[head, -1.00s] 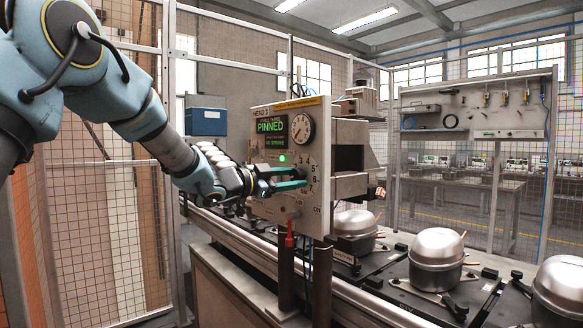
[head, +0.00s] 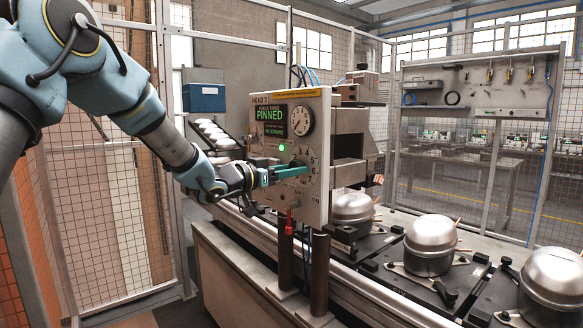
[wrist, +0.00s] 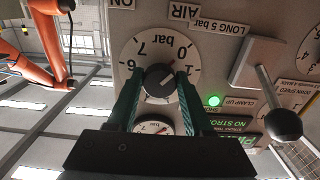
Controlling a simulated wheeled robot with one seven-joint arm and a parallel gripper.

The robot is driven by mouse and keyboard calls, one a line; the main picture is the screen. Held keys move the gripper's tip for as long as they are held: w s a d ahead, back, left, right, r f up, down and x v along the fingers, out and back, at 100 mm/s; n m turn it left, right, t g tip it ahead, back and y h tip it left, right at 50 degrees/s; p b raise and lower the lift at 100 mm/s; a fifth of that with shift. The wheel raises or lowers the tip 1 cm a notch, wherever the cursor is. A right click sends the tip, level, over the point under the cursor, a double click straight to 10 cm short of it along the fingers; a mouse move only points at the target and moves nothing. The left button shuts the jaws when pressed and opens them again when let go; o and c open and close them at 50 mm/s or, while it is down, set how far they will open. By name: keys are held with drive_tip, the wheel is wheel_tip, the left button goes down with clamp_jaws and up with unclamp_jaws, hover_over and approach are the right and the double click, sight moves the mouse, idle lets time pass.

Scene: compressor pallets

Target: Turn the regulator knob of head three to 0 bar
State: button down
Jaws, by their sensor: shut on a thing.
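The panel marked HEAD 3 (head: 262,185) stands upright in the middle of the head view. Its round regulator dial (wrist: 131,57) shows upside down in the wrist view, with "0 bar", 1, 6 and 7 readable. The dark regulator knob (wrist: 159,80) sits at the dial's centre. My gripper (head: 300,171) reaches the panel from the left. In the wrist view its two green fingers are shut on the knob, one on each side. In the head view the fingers hide the knob.
A pressure gauge (head: 301,120) and a green PINNED screen (head: 269,121) are above the dial; a green lamp (head: 282,147) is lit. A ball-ended lever (wrist: 284,124) is beside the dial. A red-topped part (head: 290,213) is below. Silver compressors (head: 430,243) line the conveyor at right.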

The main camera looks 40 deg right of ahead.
idle(0.4)
drive_tip(key=shift+c, duration=1.5)
unclamp_jaws()
drive_tip(key=a+b, duration=0.3)
drive_tip(key=a, duration=0.7)
drive_tip(key=shift+w+a, duration=0.3)
drive_tip(key=shift+a, duration=0.1)
